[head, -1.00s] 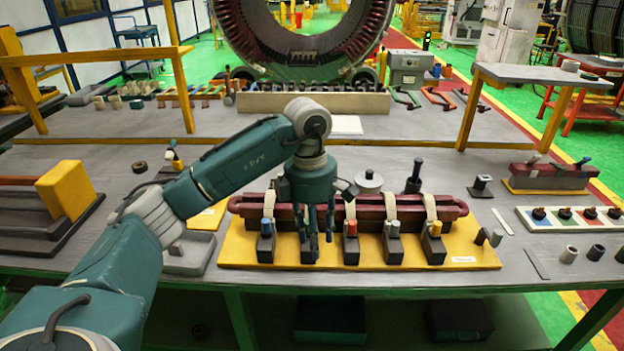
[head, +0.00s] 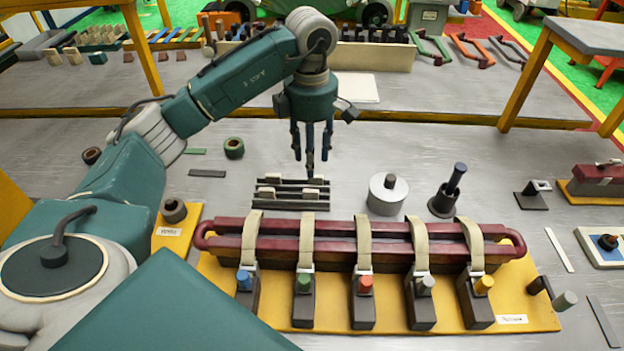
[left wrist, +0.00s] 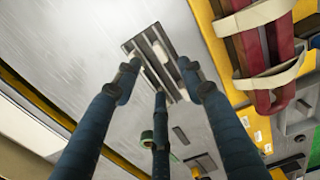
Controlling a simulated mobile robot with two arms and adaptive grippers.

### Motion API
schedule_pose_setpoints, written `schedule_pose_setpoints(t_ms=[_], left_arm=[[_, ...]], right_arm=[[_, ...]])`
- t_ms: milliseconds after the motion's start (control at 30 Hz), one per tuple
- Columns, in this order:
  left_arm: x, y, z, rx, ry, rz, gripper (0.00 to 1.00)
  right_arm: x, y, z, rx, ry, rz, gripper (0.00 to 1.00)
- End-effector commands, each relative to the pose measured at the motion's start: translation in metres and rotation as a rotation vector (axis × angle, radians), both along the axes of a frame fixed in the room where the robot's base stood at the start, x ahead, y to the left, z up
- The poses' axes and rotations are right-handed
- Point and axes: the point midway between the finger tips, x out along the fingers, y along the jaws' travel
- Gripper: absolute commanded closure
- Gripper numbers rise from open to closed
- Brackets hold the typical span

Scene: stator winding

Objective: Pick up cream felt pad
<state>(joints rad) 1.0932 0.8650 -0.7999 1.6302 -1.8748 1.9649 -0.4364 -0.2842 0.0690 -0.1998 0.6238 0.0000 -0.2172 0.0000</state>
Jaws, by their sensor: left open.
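Several small cream felt pads (head: 266,192) sit on a dark slotted rack (head: 288,206) on the grey bench, behind the maroon coil. My left gripper (head: 311,160) is open and empty, fingers pointing down over the rack's far side. In the left wrist view, the three spread fingers (left wrist: 164,87) reach toward the rack (left wrist: 130,47), with cream pads (left wrist: 161,52) showing between and beyond them. The fingers appear apart from the pads; the exact gap is hard to tell. My right gripper is not in view.
The maroon coil (head: 390,247) with cream straps lies on a yellow base (head: 215,275) in front of the rack. A round metal weight (head: 387,203) and a dark upright tool (head: 444,203) stand to the right. A green tape roll (head: 234,148) lies to the left.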

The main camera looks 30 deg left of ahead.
Motion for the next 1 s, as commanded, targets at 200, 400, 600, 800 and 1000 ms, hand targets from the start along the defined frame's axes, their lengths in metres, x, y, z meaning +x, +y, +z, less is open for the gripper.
schedule_pose_setpoints(t_ms=[200, 400, 600, 800, 1000], left_arm=[[-0.001, 0.0, -0.034, 0.001, 0.006, 0.001, 0.59], [0.0, 0.001, -0.052, 0.001, 0.003, 0.001, 0.59], [0.003, 0.003, -0.074, -0.001, 0.008, 0.002, 0.59], [0.004, 0.003, -0.1, 0.0, 0.004, 0.001, 0.59], [0.005, 0.003, -0.104, -0.001, 0.001, 0.0, 0.59]], right_arm=[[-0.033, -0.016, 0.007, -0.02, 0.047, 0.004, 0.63], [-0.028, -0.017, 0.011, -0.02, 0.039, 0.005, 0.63], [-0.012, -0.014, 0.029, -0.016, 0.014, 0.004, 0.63], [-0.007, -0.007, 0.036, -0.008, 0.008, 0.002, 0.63], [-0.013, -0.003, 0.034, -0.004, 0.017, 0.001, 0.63]])
